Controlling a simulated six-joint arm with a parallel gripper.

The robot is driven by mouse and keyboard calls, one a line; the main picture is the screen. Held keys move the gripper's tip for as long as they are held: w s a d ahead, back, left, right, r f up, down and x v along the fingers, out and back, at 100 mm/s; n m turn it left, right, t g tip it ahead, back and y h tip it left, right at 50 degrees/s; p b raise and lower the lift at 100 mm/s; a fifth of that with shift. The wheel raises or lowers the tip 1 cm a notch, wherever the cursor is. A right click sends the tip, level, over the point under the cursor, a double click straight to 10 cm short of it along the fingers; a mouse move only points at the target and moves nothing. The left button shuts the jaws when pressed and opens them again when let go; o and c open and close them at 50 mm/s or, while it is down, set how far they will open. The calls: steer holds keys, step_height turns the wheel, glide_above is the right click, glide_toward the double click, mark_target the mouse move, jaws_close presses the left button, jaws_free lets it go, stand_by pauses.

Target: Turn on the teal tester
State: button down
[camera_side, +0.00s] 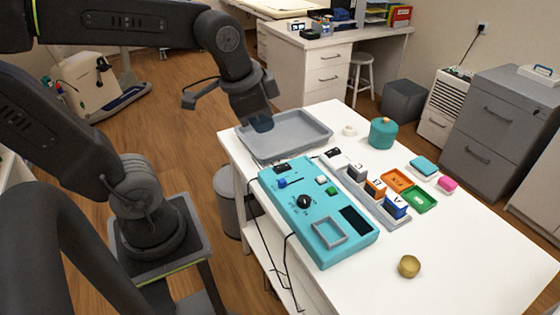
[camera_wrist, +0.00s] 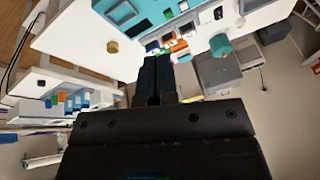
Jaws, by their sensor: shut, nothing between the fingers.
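The teal tester (camera_side: 298,222) lies on the white table near its left edge. On it are a black rocker switch (camera_side: 281,168), a blue-tipped slider (camera_side: 283,183), a black knob (camera_side: 304,202), a green button (camera_side: 331,191), a dark screen (camera_side: 355,219) and a raised square frame (camera_side: 329,233). I cannot tell the switch's position. My gripper (camera_side: 262,126) is shut and empty above the near-left part of the grey tray, apart from the tester and behind it. In the wrist view my gripper (camera_wrist: 153,62) points toward the table, and part of the tester (camera_wrist: 133,32) shows at the top.
The grey tray (camera_side: 318,124) stands behind the tester. Right of the tester, a grey rack (camera_side: 381,211) holds lettered blocks, with orange (camera_side: 397,181) and green (camera_side: 422,200) trays beside it. A teal pot (camera_side: 383,133) and a brass-coloured round piece (camera_side: 409,266) stand apart. The table's front right is clear.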

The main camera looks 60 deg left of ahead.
steer(key=w+a+f+m+g, duration=0.3)
steer(key=w+a+f+m, duration=0.1)
steer(key=w+a+m, duration=0.4)
steer(key=m+g, duration=0.3)
steer(key=m, duration=0.3)
glide_above(278, 167)
steer(key=w, duration=0.2)
step_height(278, 167, down, 6)
steer(key=shift+w+f, duration=0.2)
steer(key=f, duration=0.4)
steer(key=s+f, duration=0.1)
steer(key=f, duration=0.4)
steer(key=s+f, duration=0.1)
steer(key=f, duration=0.4)
steer(key=shift+s+f, duration=0.15)
steer(key=shift+f, duration=0.15)
